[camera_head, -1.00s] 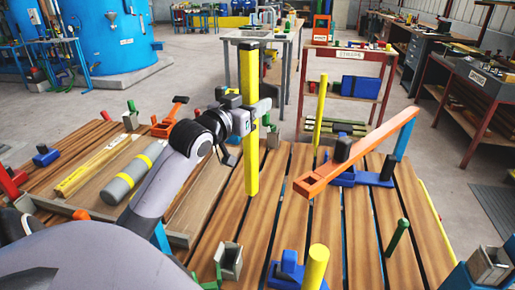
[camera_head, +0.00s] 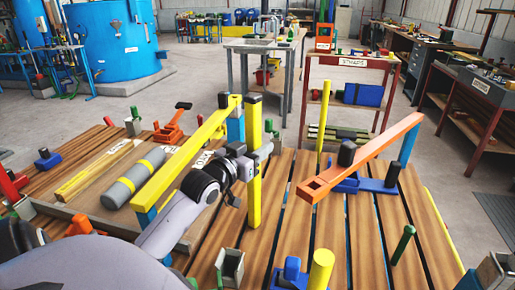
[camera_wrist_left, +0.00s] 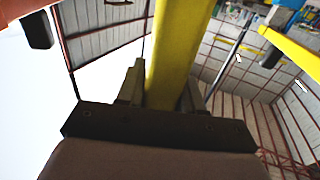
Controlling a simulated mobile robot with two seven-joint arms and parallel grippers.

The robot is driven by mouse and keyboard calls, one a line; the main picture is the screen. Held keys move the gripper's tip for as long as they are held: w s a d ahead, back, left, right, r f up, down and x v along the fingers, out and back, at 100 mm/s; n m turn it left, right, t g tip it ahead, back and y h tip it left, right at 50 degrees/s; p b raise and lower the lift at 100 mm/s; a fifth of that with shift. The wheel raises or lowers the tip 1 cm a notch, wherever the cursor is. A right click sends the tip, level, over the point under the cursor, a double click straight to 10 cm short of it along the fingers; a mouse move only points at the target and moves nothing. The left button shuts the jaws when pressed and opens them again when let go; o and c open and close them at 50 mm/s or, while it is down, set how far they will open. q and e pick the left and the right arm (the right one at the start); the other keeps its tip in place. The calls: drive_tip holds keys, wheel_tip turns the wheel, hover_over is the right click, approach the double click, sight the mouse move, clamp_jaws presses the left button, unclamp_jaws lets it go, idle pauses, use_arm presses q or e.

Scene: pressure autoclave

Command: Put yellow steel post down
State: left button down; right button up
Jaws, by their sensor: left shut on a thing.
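The yellow steel post (camera_head: 254,190) stands upright at the middle of the slatted table. Its top end is dark. My left gripper (camera_head: 256,158) is shut around it near mid-height, reaching in from the left. In the left wrist view the yellow post (camera_wrist_left: 180,45) runs between the two fingers (camera_wrist_left: 160,88). The post's lower end shows against the slats; I cannot tell whether it touches them. My right gripper is not in view.
A yellow beam (camera_head: 185,152) on blue supports lies behind my left forearm. An orange beam (camera_head: 360,160) slants up to the right of the post. A short yellow cylinder (camera_head: 320,268) stands at the front. Bare slats (camera_head: 285,215) lie between post and orange beam.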

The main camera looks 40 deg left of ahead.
use_arm(q)
drive_tip(key=c, duration=0.7)
unclamp_jaws()
drive_tip(key=shift+f, duration=0.1)
drive_tip(key=shift+s+d, duration=0.2)
drive_tip(key=shift+s, duration=1.8)
drive_tip(key=shift+s+d, duration=0.25)
drive_tip(key=shift+s, duration=1.7)
drive_tip(key=shift+s+d, duration=0.2)
drive_tip(key=shift+s, duration=1.8)
